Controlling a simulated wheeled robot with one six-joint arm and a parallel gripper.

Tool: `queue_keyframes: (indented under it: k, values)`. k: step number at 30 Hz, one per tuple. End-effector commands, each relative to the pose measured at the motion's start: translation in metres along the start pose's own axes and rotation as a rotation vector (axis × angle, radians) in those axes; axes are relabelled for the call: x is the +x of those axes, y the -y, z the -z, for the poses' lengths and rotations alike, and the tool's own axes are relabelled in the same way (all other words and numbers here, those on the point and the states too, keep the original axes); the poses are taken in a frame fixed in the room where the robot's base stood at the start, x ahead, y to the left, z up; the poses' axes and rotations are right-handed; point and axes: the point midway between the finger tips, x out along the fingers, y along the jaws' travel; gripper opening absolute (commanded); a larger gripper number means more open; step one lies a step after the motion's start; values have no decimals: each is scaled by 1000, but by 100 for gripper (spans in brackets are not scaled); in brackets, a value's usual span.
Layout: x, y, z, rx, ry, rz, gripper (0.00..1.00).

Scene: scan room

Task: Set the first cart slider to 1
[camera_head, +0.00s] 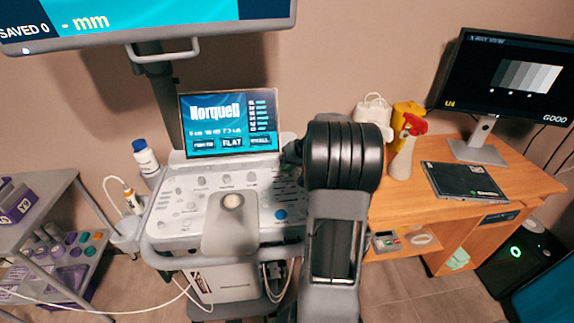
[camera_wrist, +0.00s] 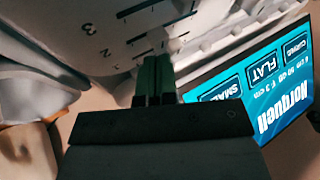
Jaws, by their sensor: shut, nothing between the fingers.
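The cart's console (camera_head: 185,222) stands in the middle of the head view, with rows of small controls on its grey top. In the wrist view the console's panel (camera_wrist: 110,62) fills the upper left, turned over, with slider slots and printed numbers beside them. My gripper (camera_wrist: 157,62) is shut and empty, its green fingertips together at the panel, close to a small light knob. I cannot tell whether they touch it. In the head view my gripper (camera_head: 292,153) is mostly hidden behind my arm at the console's right edge. The slider's exact setting is unclear.
The console's screen (camera_head: 230,123) stands behind the panel, close to my gripper in the wrist view. A large monitor (camera_head: 110,20) hangs above. A white-and-blue bottle (camera_head: 146,160) is at the left. A wooden desk (camera_head: 400,205) with a red-topped spray bottle (camera_head: 403,158) is at the right.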

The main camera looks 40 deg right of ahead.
Motion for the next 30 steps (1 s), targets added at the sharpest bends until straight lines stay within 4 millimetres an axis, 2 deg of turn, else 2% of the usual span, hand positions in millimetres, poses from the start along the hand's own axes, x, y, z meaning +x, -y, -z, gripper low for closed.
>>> queue_keyframes:
  k: [8, 9, 12, 18, 24, 30]
  values:
    - [-10, -30, 5, -9, 3, 3, 0]
    - [-23, -28, 6, -11, 0, 4, 0]
    - [-44, -26, 6, -12, 2, 3, 0]
    - [-81, -27, 6, -11, 2, 3, 0]
    - [-103, -27, 6, -9, 4, 5, 0]
    - [-111, -27, 6, -10, 6, 5, 0]
